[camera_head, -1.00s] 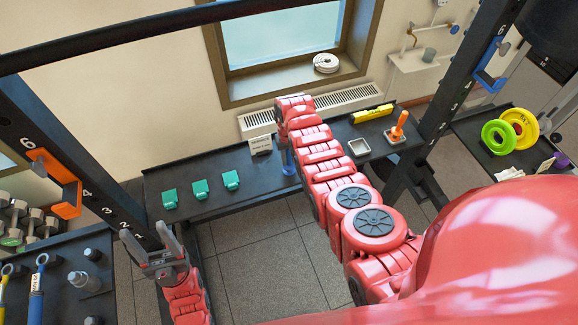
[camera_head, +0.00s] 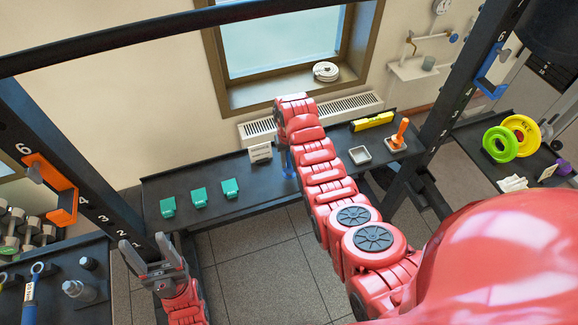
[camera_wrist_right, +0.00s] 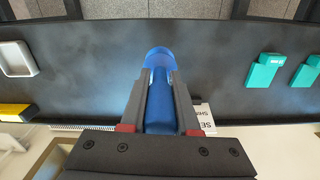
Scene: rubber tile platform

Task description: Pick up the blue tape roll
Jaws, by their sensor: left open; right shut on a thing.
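The blue tape roll (camera_wrist_right: 160,85) is between the two fingers of my right gripper (camera_wrist_right: 158,88) in the right wrist view. Its rounded end sticks out past the fingertips over the dark shelf; its ring shape cannot be made out. In the head view, a small part of this blue item (camera_head: 288,166) shows below the end of my red right arm, close to the shelf top. Whether it touches the shelf cannot be told. My left gripper (camera_head: 150,258) is open and empty at the lower left.
The dark shelf (camera_head: 240,211) carries several teal boxes (camera_head: 199,197), a white sign (camera_head: 260,153), a grey tray (camera_head: 360,155), a yellow level (camera_head: 372,121) and an orange-handled tool (camera_head: 399,135). Dark rack posts (camera_head: 450,90) stand at both sides. Open floor (camera_head: 265,270) lies in front.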

